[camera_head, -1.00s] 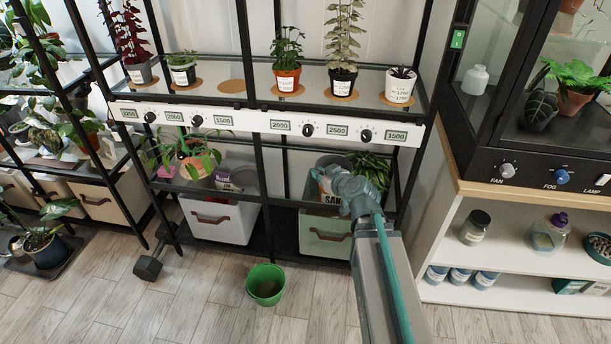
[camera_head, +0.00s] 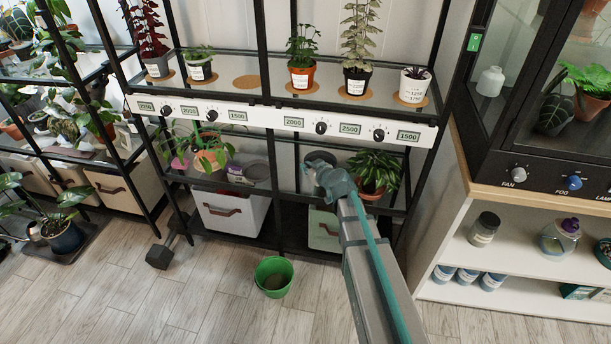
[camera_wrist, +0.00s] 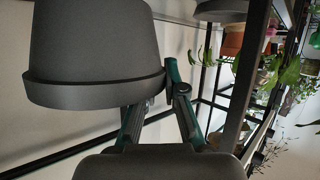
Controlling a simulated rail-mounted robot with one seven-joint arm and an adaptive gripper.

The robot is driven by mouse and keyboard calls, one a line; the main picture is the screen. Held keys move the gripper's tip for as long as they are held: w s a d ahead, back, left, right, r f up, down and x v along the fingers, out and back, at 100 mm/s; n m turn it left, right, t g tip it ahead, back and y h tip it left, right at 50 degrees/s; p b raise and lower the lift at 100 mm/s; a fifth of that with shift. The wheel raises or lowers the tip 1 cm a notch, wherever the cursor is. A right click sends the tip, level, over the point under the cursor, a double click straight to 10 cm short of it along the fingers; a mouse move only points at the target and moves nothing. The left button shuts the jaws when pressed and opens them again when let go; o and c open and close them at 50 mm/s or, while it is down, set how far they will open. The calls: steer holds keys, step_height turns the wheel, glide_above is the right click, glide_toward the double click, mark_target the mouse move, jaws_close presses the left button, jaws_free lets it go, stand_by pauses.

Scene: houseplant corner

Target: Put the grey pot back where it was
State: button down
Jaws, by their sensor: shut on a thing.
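A dark grey pot (camera_wrist: 95,50) fills the upper left of the wrist view, its rim toward the bottom of that picture. My gripper (camera_wrist: 155,97) is shut on it near the rim. In the head view my gripper (camera_head: 320,172) is in front of the rack's lower shelf, right of the middle post, and the held pot is mostly hidden there. On the upper shelf an empty cork disc (camera_head: 246,82) lies between a small white pot (camera_head: 199,71) and a terracotta pot (camera_head: 300,75). A second grey object (camera_wrist: 221,9) is cut off at the top of the wrist view.
A leafy plant (camera_head: 374,170) stands right of my gripper on the lower shelf. A bag (camera_head: 257,171) and a potted plant (camera_head: 209,156) stand to the left. The control strip (camera_head: 260,118) edges the upper shelf. A green pot (camera_head: 273,277) is on the floor.

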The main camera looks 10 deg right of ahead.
steer(key=shift+w+a+f, duration=0.1)
steer(key=shift+w+f, duration=0.25)
steer(key=shift+f, duration=0.05)
steer(key=f, duration=0.3)
steer(key=shift+w+a, duration=0.2)
steer(key=shift+w, duration=0.1)
steer(key=shift+f+b, duration=0.3)
steer(key=shift+f, duration=0.1)
steer(key=shift+f+b, duration=0.2)
steer(key=shift+b, duration=0.1)
steer(key=c, duration=1.2)
jaws_free()
steer(key=shift+c, duration=0.2)
steer(key=shift+r, duration=0.15)
